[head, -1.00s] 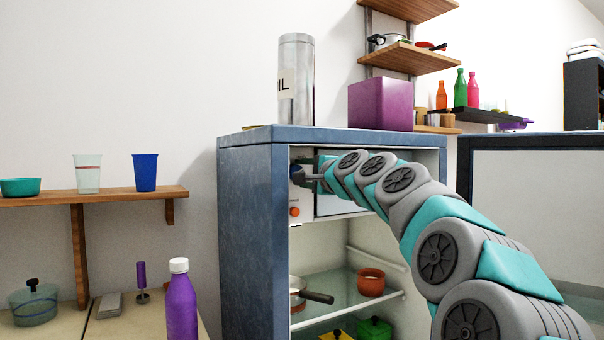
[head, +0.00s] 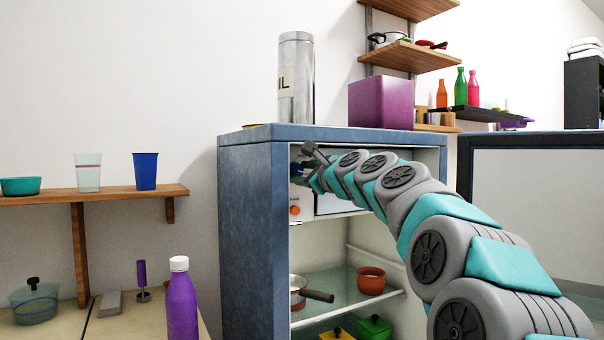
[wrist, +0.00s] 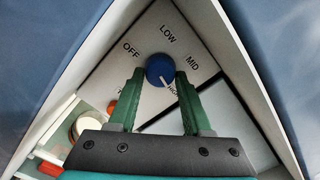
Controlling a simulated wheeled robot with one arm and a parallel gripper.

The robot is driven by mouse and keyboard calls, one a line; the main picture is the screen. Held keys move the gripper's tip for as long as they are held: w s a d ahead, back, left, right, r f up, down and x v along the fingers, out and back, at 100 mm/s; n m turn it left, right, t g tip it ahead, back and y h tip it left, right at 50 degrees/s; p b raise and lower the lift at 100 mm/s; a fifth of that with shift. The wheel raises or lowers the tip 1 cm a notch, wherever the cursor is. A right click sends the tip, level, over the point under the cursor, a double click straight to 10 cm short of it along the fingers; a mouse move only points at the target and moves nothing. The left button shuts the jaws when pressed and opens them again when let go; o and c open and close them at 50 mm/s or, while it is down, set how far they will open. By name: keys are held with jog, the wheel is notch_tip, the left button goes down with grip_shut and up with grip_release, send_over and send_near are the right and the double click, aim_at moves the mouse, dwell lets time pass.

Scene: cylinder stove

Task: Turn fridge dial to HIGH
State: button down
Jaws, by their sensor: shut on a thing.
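The fridge dial is a round blue knob (wrist: 160,68) on a pale panel inside the open fridge (head: 250,240). In the wrist view, OFF, LOW and MID are printed around it, and a partly hidden HIGH label sits at its lower right. A pale pointer mark on the dial runs down and right, toward the HIGH label. My gripper (wrist: 160,75) has its two green fingers on either side of the dial, shut on it. In the head view, the blue dial (head: 296,171) is partly covered by my gripper (head: 302,165) in the fridge's upper left.
An orange knob (head: 295,210) sits below the dial. Fridge walls stand close around my gripper. Below, a shelf holds a pan (head: 298,290) and a brown pot (head: 371,280). A metal canister (head: 296,80) and purple box (head: 380,103) stand on top.

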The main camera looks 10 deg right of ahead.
jog(key=shift+f+m, duration=0.1)
jog(key=shift+m, duration=0.2)
jog(key=shift+c, duration=1.8)
grip_release()
jog(key=shift+s, duration=0.1)
jog(key=v, duration=0.7)
jog(key=shift+s+b, duration=0.3)
jog(key=shift+b, duration=0.05)
jog(key=shift+d, duration=0.1)
